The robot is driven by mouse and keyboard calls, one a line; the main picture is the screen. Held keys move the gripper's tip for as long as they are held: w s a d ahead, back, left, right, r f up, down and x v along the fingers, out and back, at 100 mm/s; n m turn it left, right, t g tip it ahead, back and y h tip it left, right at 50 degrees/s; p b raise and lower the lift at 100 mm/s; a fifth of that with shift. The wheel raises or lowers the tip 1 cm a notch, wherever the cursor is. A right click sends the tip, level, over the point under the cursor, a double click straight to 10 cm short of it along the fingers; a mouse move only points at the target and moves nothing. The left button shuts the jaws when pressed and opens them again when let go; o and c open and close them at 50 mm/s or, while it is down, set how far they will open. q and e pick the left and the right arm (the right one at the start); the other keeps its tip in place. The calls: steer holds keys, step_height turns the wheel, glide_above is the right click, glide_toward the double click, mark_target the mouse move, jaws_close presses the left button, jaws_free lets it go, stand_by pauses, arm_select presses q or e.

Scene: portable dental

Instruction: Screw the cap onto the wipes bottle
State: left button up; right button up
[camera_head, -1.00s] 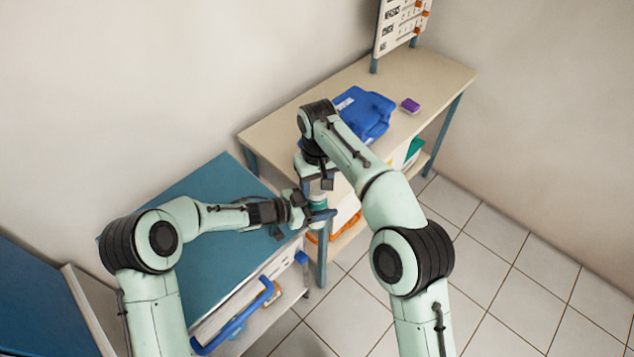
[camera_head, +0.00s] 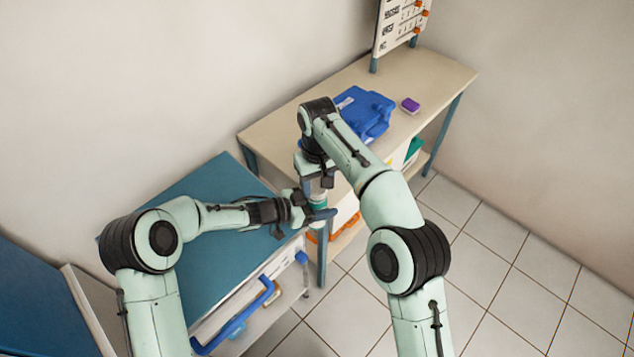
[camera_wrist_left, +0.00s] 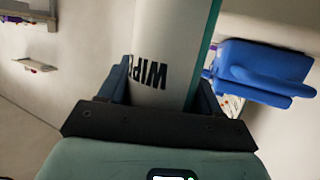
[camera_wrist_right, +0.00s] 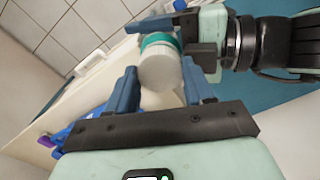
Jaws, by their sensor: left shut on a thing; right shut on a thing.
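The wipes bottle (camera_wrist_left: 165,55) is white with dark lettering and a teal band. My left gripper (camera_wrist_left: 160,92) is shut around its side. In the head view the bottle (camera_head: 320,197) stands roughly upright beyond the blue cart's right edge, partly hidden by the fingers. My right gripper (camera_wrist_right: 160,80) comes from above, its fingers on either side of the white round cap (camera_wrist_right: 160,70). The cap is lined up over the bottle, and the teal band (camera_wrist_right: 158,40) shows just past it. I cannot tell whether the cap is fully seated.
The blue-topped cart (camera_head: 205,215) is under my left forearm. The beige table (camera_head: 285,122) behind carries a blue case (camera_head: 366,112), a purple block (camera_head: 410,105) and an upright board (camera_head: 400,25). The tiled floor to the right is clear.

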steer(key=shift+s+a+f, duration=0.15)
steer(key=shift+s+f, duration=0.1)
steer(key=shift+f, duration=0.2)
stand_by(0.5)
steer(key=shift+f, duration=0.5)
stand_by(0.6)
steer(key=o, duration=0.7)
steer(key=shift+c, duration=0.2)
steer(key=shift+a+r, duration=0.1)
steer(key=shift+r, duration=2.1)
steer(key=c, duration=0.8)
